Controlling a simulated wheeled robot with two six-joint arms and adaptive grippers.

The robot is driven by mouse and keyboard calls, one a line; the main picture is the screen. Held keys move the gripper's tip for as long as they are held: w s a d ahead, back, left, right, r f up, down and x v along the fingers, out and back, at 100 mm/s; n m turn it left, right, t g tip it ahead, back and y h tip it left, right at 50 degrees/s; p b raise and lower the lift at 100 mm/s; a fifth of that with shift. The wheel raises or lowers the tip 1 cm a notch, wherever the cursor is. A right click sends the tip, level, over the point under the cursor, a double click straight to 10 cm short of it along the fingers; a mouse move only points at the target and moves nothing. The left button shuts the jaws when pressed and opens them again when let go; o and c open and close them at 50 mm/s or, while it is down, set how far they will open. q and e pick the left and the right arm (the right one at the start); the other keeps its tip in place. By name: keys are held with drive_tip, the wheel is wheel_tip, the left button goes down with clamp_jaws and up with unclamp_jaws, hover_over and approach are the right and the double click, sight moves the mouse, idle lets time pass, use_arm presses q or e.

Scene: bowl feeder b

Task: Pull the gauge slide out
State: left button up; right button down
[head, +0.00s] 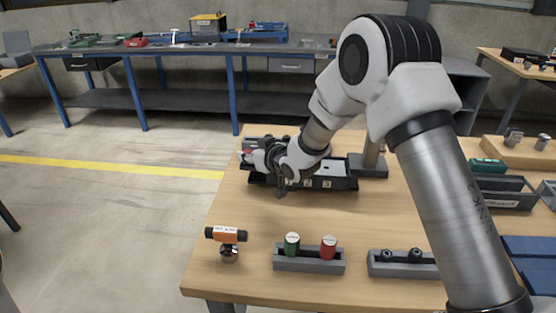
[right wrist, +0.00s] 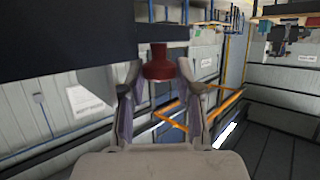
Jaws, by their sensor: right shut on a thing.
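A dark fixture with a grey top and numbered front (head: 325,183) sits on the far left part of the wooden table in the head view. My right gripper (head: 262,160) is at its left end, with the arm reaching across the table. In the right wrist view, my right gripper (right wrist: 158,80) is shut on a red knob (right wrist: 158,62), with a finger on each side. A dark block (right wrist: 70,40) lies beside the knob at upper left. The gripper hides part of the fixture, and I cannot tell how far the slide is out. My left gripper is not in view.
An orange and black device (head: 227,236) stands at the table's front left. The wood between these and the fixture is clear.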

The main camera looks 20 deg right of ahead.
drive_tip(key=w+a, duration=0.2)
drive_tip(key=a, duration=0.1)
drive_tip(key=w+a, duration=0.1)
drive_tip(key=shift+a, duration=0.4)
drive_tip(key=shift+r, duration=0.1)
drive_tip(key=c, duration=0.8)
unclamp_jaws()
drive_tip(key=v, duration=1.1)
drive_tip(key=shift+s, duration=0.35)
drive_tip(key=shift+a+r, duration=0.1)
